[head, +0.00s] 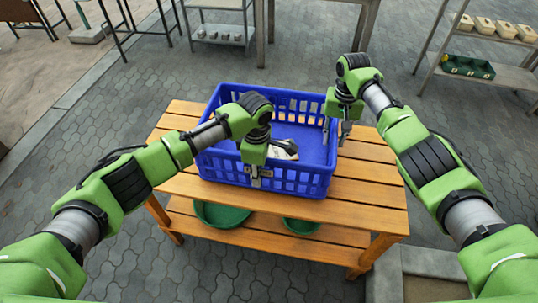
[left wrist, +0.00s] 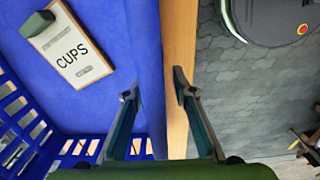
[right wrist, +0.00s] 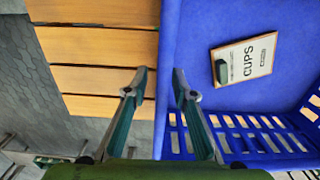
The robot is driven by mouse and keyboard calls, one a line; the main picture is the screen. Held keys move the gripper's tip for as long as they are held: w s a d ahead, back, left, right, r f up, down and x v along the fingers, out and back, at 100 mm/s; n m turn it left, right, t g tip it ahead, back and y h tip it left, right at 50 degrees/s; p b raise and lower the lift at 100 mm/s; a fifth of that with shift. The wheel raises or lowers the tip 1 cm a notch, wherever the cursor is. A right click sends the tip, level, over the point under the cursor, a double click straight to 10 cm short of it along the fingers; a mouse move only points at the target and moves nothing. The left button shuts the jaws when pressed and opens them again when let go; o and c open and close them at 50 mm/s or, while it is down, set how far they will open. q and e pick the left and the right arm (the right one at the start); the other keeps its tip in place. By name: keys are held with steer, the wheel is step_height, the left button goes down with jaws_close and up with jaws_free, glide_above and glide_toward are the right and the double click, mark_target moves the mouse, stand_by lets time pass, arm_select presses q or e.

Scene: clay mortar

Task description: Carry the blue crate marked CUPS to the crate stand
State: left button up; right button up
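The blue crate (head: 318,180) stands on a slatted wooden table (head: 370,190). A card marked CUPS with a dark clip lies on its floor, in the left wrist view (left wrist: 68,50) and the right wrist view (right wrist: 245,58). My left gripper (head: 254,178) is at the crate's near wall, its open fingers on either side of the wall in the left wrist view (left wrist: 155,88). My right gripper (head: 338,130) is at the right wall, its open fingers straddling that wall in the right wrist view (right wrist: 163,80). I cannot tell which thing is the crate stand.
Green bowls (head: 222,213) sit on the table's lower shelf. A metal rack (head: 490,75) with boxes and a green tray stands at the upper right. Another metal shelf (head: 222,33) stands at the back. Grey paving (head: 100,130) left of the table is clear.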

arm_select(q)
steer(key=shift+r, duration=0.15)
steer(key=shift+d+r, duration=0.1)
steer(key=shift+r, duration=0.2)
arm_select(e)
steer(key=shift+a, duration=0.1)
arm_select(q)
step_height(320, 180, up, 11)
steer(key=shift+f, duration=0.1)
arm_select(e)
step_height(320, 180, up, 12)
steer(key=shift+f, duration=0.1)
stand_by(0.5)
